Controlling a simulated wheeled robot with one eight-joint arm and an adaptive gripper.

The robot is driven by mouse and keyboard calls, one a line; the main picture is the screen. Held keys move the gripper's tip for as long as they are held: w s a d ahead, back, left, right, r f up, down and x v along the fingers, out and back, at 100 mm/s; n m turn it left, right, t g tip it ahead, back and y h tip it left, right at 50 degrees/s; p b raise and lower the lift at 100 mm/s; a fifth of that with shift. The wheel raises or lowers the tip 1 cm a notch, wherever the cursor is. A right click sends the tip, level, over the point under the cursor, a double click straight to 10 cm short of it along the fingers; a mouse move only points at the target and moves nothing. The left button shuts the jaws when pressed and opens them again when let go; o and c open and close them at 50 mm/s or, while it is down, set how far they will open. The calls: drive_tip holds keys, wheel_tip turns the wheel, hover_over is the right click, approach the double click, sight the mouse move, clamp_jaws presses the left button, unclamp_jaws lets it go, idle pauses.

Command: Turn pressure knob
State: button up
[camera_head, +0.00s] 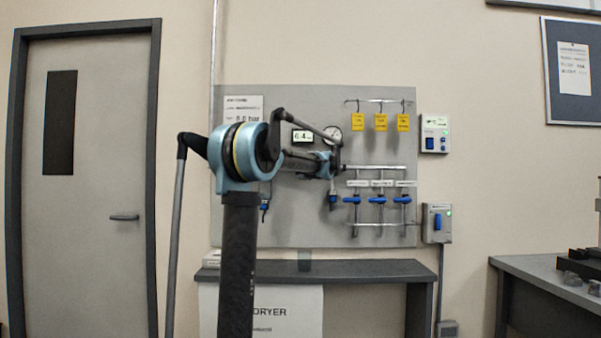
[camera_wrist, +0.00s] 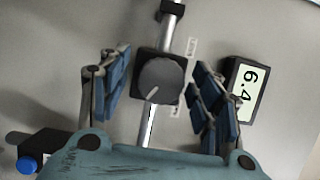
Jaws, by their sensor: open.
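The pressure knob (camera_wrist: 162,80) is a round grey dial with a pale pointer mark, set on a dark square body on a silver pipe in the wrist view. My gripper (camera_wrist: 158,88) is open, with one blue-padded finger on each side of the knob and a gap on both sides. In the head view my arm reaches to the panel and hides the knob and my fingertips.
The grey panel (camera_head: 240,225) carries a round gauge (camera_head: 330,135), several blue valve handles (camera_head: 378,200) and yellow tags (camera_head: 380,122). A dark shelf (camera_head: 360,268) stands below it. A blue round part (camera_wrist: 27,165) lies at the lower left in the wrist view.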

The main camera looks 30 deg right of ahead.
drive_tip(key=s+a, duration=0.2)
drive_tip(key=s, duration=0.9)
drive_tip(key=shift+s, duration=0.35)
drive_tip(key=a+f+n+g+y, duration=0.25)
drive_tip(key=a+f, duration=0.35)
drive_tip(key=a, duration=0.5)
drive_tip(key=a+f+n+g+y, duration=0.2)
drive_tip(key=a+f+n, duration=0.3)
drive_tip(key=a, duration=0.6)
drive_tip(key=a+f+n+g+y, duration=0.2)
drive_tip(key=a+f, duration=0.6)
drive_tip(key=a, duration=0.4)
drive_tip(key=s+a+f+n+g, duration=0.3)
drive_tip(key=s+a+f, duration=0.5)
drive_tip(key=a+f, duration=0.15)
drive_tip(key=s+a+f+n+g, duration=0.3)
drive_tip(key=s+a+f, duration=0.55)
drive_tip(key=f, duration=0.25)
drive_tip(key=s+d+f+n+g+h, duration=0.1)
drive_tip(key=s+f+n+g+h, duration=0.2)
drive_tip(key=s+f, duration=1)
drive_tip(key=shift+s+d+f+n+h, duration=0.2)
drive_tip(key=shift+d+f+n+h, duration=0.25)
drive_tip(key=shift+n, duration=0.3)
